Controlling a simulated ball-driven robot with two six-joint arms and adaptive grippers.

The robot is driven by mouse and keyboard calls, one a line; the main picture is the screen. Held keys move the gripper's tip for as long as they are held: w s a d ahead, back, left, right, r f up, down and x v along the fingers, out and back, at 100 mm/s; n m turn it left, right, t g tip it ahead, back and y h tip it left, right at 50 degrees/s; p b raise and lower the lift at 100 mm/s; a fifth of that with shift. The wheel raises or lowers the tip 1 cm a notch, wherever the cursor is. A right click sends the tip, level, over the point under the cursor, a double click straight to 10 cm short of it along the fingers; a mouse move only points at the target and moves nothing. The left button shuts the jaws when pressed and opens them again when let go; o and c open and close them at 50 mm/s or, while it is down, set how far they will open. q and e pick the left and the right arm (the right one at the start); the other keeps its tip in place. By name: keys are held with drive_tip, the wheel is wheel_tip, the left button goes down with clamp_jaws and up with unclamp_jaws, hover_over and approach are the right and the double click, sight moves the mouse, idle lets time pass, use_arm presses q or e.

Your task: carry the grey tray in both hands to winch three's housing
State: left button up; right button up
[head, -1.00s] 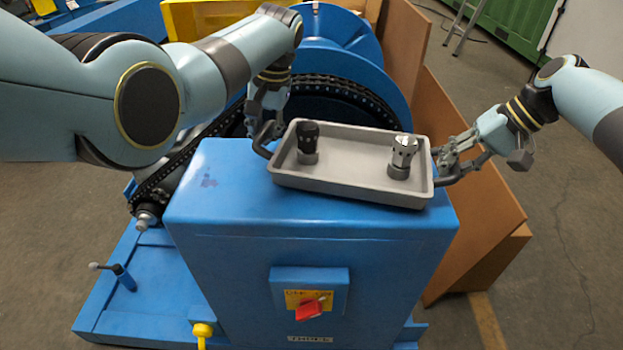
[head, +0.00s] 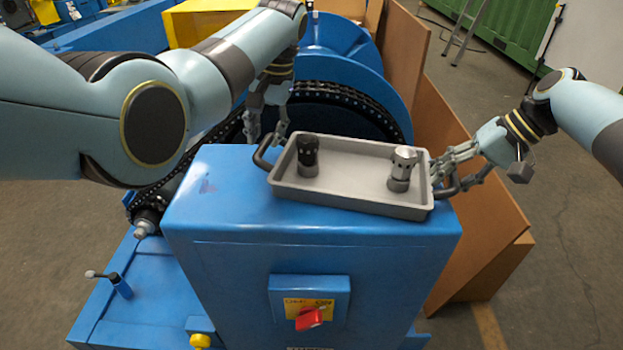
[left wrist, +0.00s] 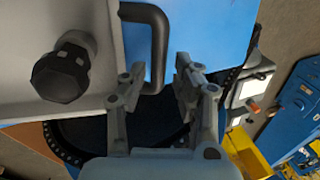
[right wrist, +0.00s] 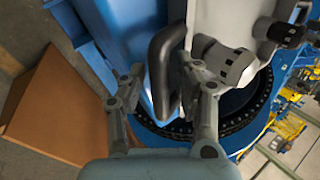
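The grey tray (head: 340,196) rests on top of the blue housing (head: 225,215), slightly skewed. A black fitting (head: 308,155) stands upright at its left end and a silver fitting (head: 401,170) at its right end. My left gripper (head: 267,135) is open just behind the tray's left handle (head: 263,152). In the left wrist view the handle (left wrist: 157,45) reaches toward the gap between the spread fingers (left wrist: 157,80). My right gripper (head: 440,170) is open at the right handle (head: 447,190). In the right wrist view this handle (right wrist: 163,65) lies between the spread fingers.
A large blue wheel with a black chain (head: 350,98) stands behind the housing. A red switch (head: 310,318) sits on the housing front. Brown panels (head: 490,215) lean at the right.

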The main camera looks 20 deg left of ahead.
drive_tip(key=shift+d+r, duration=0.1)
drive_tip(key=shift+r, duration=0.05)
use_arm(q)
drive_tip(key=v, duration=0.8)
drive_tip(key=shift+r, duration=0.2)
use_arm(e)
drive_tip(key=v, duration=1.1)
drive_tip(key=shift+d+r, duration=0.2)
drive_tip(key=shift+r, duration=0.1)
